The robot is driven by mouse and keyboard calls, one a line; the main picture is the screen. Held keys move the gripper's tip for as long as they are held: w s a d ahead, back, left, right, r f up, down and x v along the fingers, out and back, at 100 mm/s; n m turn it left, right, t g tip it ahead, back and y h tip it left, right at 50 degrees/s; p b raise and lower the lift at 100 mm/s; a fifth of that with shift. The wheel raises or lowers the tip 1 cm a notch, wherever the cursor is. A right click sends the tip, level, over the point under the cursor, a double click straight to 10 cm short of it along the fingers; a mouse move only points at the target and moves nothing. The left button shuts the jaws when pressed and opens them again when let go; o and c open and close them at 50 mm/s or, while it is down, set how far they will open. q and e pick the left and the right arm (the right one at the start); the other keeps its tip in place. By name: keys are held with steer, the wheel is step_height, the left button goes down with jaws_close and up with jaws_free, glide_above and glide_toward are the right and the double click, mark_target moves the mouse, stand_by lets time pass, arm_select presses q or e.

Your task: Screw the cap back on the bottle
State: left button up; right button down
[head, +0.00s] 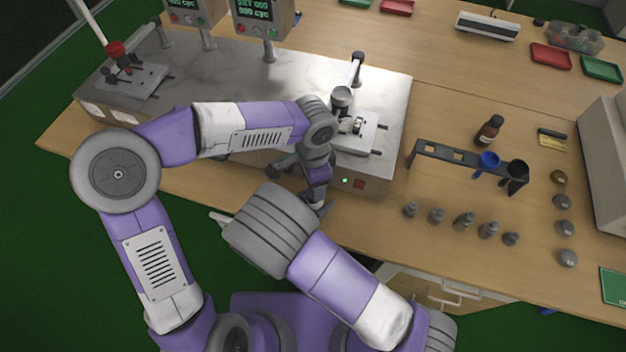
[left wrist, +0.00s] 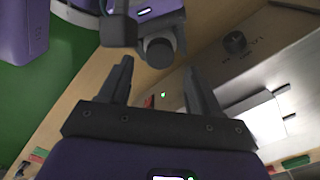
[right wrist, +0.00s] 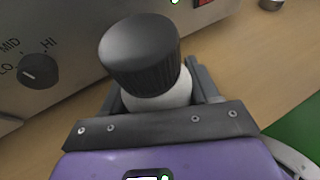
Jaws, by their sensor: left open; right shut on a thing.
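The bottle (right wrist: 170,99) has a pale body and stands between the fingers of my right gripper (right wrist: 155,85), which is shut on it. A black ribbed cap (right wrist: 139,58) sits on top of the bottle; I cannot tell how tightly it is seated. The cap (left wrist: 160,52) also shows in the left wrist view, just beyond the fingertips of my left gripper (left wrist: 158,70). My left gripper is open, with nothing between its fingers. In the head view my arms overlap before the machine's front and hide the bottle.
A steel-topped machine (head: 395,95) with a front knob (right wrist: 41,70) stands close behind the grippers. To the right are a dark rack (head: 440,152), a brown bottle (head: 489,131) and several small grey pieces (head: 464,220). Bare table lies between rack and pieces.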

arm_select(q)
steer(key=n, duration=0.3)
steer(key=shift+s, duration=0.15)
steer(key=n, duration=0.4)
steer(key=shift+r+y, duration=0.3)
steer(key=shift+r, duration=0.1)
steer(key=n, duration=0.2)
steer(key=r+n, duration=0.1)
steer(key=n, duration=0.1)
steer(key=shift+r, duration=0.1)
steer(key=n, duration=0.2)
steer(key=r+n, duration=0.1)
steer(key=n, duration=0.1)
steer(key=shift+r, duration=0.2)
steer(key=shift+f, duration=4)
